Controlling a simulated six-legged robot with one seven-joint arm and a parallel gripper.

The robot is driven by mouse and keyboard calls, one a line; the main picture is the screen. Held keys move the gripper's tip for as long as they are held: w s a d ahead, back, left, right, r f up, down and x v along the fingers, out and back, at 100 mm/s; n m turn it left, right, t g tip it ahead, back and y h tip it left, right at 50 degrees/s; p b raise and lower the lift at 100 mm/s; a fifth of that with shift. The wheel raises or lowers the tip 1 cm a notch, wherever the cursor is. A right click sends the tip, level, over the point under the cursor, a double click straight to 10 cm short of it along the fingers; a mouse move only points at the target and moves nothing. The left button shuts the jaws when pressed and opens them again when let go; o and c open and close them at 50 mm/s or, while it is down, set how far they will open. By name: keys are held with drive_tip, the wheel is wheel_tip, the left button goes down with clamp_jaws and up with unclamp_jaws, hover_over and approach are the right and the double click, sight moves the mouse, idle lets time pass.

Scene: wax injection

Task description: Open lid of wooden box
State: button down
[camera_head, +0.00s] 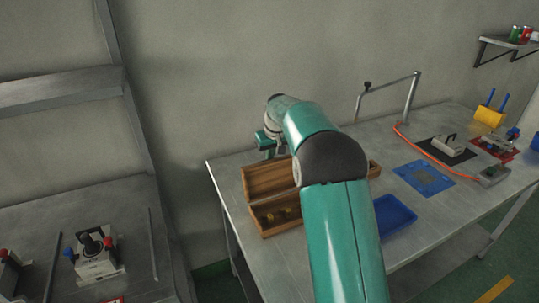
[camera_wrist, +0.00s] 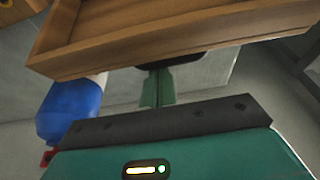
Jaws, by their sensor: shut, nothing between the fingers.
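The wooden box (camera_head: 284,228) stands on the metal table, with small brass-coloured pieces inside its visible left part. Its lid (camera_head: 266,180) is raised along the back, with its inner side showing; my arm hides the middle of box and lid. My gripper (camera_head: 268,142) is behind the raised lid in the head view, its fingertips not clear there. In the wrist view my gripper (camera_wrist: 157,88) has its two green fingers together, empty, with the tips at a dark part by the edge of a wooden panel (camera_wrist: 170,35) with a rim. Contact cannot be told.
A blue tray (camera_head: 393,215) lies right of my arm. A blue mat (camera_head: 424,178), a device on a black mat (camera_head: 447,146) and a bent metal rail (camera_head: 410,98) are farther right. A blue object (camera_wrist: 68,112) is beside my fingers in the wrist view. The wall is behind.

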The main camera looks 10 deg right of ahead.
drive_tip(key=s, duration=0.1)
drive_tip(key=s+r+t, duration=0.2)
drive_tip(key=s, duration=0.1)
drive_tip(key=shift+d+r, duration=0.15)
drive_tip(key=shift+d, duration=0.2)
drive_tip(key=shift+w, duration=0.1)
